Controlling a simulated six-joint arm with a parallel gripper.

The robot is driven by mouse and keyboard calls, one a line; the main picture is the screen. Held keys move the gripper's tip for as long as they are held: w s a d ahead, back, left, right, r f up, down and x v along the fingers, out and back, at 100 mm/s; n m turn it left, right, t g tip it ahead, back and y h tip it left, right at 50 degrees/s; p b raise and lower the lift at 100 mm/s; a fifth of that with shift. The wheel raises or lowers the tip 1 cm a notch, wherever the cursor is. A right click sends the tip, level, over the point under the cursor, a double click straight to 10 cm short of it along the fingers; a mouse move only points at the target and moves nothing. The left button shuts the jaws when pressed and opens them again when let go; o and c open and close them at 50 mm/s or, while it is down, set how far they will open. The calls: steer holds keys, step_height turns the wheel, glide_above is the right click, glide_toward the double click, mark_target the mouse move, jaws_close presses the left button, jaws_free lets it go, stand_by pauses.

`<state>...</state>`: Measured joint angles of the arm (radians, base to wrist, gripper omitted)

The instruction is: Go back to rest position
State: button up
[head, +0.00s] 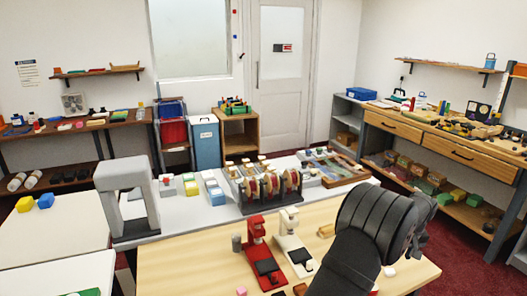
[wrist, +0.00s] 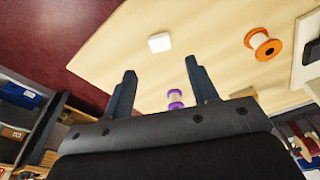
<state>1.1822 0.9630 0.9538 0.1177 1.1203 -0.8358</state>
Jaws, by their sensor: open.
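My gripper (wrist: 160,76) is open in the wrist view, its two dark fingers apart with nothing held between them. It is above the light wooden table (wrist: 110,60), near the table's edge. In the head view my dark arm reaches over the right part of the table, and my gripper (head: 421,232) shows only partly behind it; its fingers are not clear there. A white block (wrist: 159,43) lies on the table beyond the fingertips. A purple-ended spool (wrist: 175,99) shows between the fingers, lower in the picture.
In the head view a red device (head: 256,229) and a white device (head: 291,222) stand left of my arm. A rack of reddish reels (head: 268,186) is behind them. Red floor lies beyond the table edge.

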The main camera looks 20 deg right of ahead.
steer(key=f, duration=0.5)
steer(key=w+f, duration=0.1)
steer(key=f, duration=0.2)
steer(key=shift+d+f, duration=0.2)
steer(key=shift+f, duration=0.1)
step_height(320, 180, up, 3)
steer(key=shift+f, duration=0.1)
steer(key=shift+r, duration=0.75)
